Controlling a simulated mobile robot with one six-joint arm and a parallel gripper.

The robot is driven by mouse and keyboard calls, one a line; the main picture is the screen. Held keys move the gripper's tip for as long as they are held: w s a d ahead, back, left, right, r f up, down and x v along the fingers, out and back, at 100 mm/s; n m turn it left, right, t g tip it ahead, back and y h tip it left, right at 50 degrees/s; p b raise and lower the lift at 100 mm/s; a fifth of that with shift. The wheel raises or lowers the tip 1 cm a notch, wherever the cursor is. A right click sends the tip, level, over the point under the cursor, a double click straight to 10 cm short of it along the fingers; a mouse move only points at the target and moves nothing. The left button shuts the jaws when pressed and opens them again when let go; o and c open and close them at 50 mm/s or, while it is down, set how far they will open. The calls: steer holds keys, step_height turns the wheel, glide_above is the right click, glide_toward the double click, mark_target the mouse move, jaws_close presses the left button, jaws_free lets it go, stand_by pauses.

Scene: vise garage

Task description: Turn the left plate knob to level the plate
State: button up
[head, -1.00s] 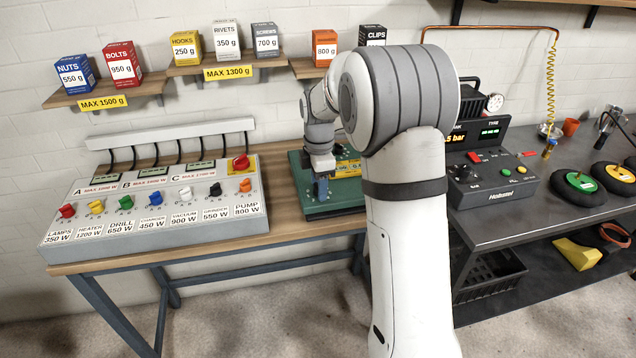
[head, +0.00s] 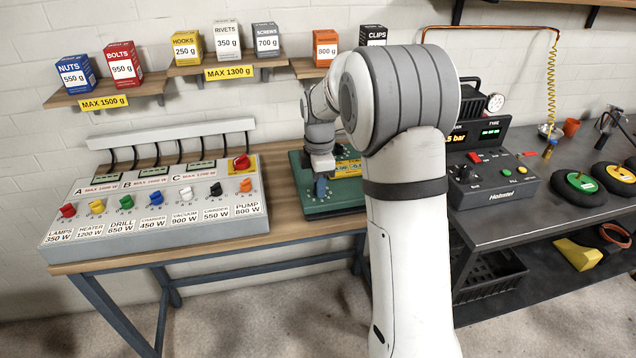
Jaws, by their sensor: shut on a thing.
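The green plate (head: 340,207) sits on the wooden bench to the right of the switch panel. Its right part is hidden behind my arm. The fingers are small in this view, and the knob's exact angle is hard to read. A yellow label (head: 347,168) shows on the plate behind the gripper. I cannot tell from here whether the plate is level.
A switch panel (head: 160,240) with several coloured knobs fills the bench to the left. Shelves with labelled boxes (head: 227,40) hang on the wall above. A dark bench with a control box (head: 490,185) stands at right. Bare bench wood (head: 283,205) lies between panel and plate.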

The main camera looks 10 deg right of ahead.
steer(key=m, duration=0.4)
steer(key=shift+m, duration=0.3)
steer(key=m, duration=0.3)
steer(key=shift+m+p, duration=0.3)
steer(key=shift+p, duration=0.05)
steer(key=m, duration=0.3)
steer(key=shift+m, duration=0.3)
steer(key=m, duration=1.2)
steer(key=shift+m+p, duration=0.3)
steer(key=shift+p, duration=0.05)
steer(key=m, duration=0.3)
steer(key=shift+m, duration=2.1)
